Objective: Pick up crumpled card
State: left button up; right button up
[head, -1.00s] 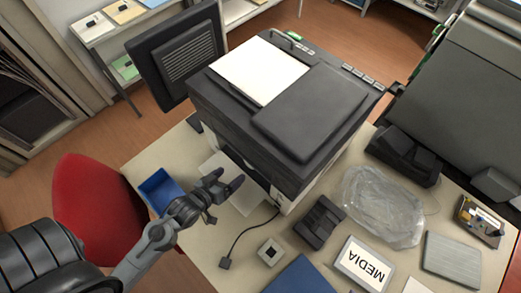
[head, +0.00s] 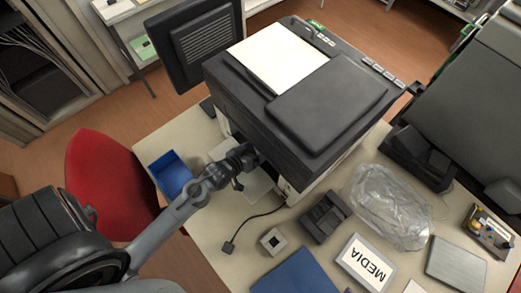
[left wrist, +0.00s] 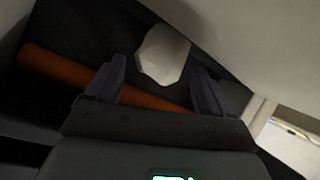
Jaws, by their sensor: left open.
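In the left wrist view a pale crumpled card (left wrist: 163,54) lies in the dark inside of the printer, just beyond and between my fingertips. My left gripper (left wrist: 158,75) is open, and no contact with the card shows. An orange-brown roller (left wrist: 100,80) runs behind the fingers. In the head view my left gripper (head: 245,160) reaches into the opening in the front of the dark printer (head: 300,105), its fingertips partly hidden there. The card is hidden in the head view. My right gripper is not in view.
The printer's pale walls (left wrist: 245,35) close in around the gripper. A blue bin (head: 170,172) stands at the table's left edge. A black cable (head: 250,222), a dark cartridge (head: 325,215), a clear plastic bag (head: 390,205) and a MEDIA box (head: 366,262) lie on the table.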

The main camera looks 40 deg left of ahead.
pick_arm(q)
jog(key=shift+w+f, duration=0.2)
jog(key=shift+w, duration=0.1)
jog(key=c, duration=1.1)
jog(key=shift+c, duration=0.3)
